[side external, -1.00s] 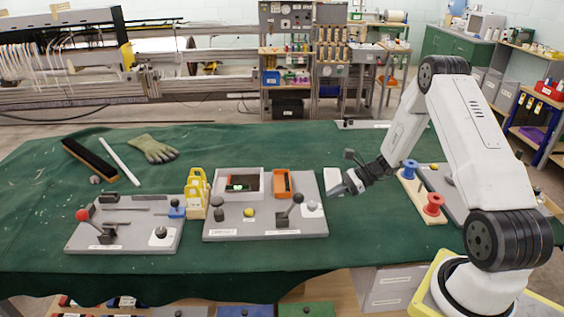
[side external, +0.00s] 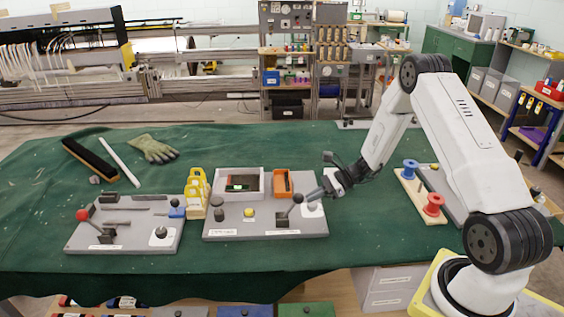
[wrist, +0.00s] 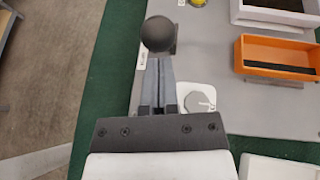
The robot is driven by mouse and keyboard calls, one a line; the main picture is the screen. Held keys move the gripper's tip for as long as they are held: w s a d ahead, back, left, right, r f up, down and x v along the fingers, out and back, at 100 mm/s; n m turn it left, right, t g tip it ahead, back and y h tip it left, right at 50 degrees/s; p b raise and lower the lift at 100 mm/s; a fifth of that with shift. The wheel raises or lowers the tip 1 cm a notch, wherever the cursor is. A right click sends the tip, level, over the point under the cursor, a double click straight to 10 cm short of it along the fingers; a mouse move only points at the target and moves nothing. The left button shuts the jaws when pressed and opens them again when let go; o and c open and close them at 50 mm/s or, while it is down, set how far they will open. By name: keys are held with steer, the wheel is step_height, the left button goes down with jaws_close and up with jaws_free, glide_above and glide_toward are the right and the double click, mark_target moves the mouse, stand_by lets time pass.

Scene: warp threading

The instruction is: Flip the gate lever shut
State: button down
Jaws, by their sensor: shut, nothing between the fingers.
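A lever with a dark ball knob (side external: 298,198) stands on the right part of the grey middle board (side external: 228,226), its stem tilted to the right. My gripper (side external: 313,195) is shut and empty, low over the board, just right of the knob. In the wrist view the dark ball (wrist: 158,34) sits right at the tips of my closed fingers (wrist: 160,64); I cannot tell whether they touch. The stem is mostly hidden there. A second lever with a red knob (side external: 83,215) is on the left board. The labels are too small to read.
An orange tray (side external: 290,190) and a white-walled box (side external: 212,193) stand at the back of the middle board. Yellow holders (side external: 196,190) are at its left edge. A blue spool (side external: 410,168) and a red spool (side external: 433,204) stand right of my gripper.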

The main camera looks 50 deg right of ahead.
steer(key=shift+w+a+r+g+h, duration=0.3)
steer(key=shift+r+h, duration=0.1)
steer(key=shift+r, duration=0.05)
stand_by(0.3)
steer(key=shift+w+a+r+m+g+h, duration=0.15)
steer(key=shift+w+a+r+g+h, duration=0.55)
steer(key=shift+w+a+g+h, duration=0.2)
steer(key=shift+w+a+r+m+g+h, duration=0.15)
steer(key=shift+w+a+r+g+h, duration=0.6)
steer(key=shift+h, duration=0.25)
steer(key=w+a+g+h, duration=0.2)
steer(key=w+a, duration=0.2)
steer(key=shift+w+a, duration=0.35)
steer(key=shift+w, duration=0.05)
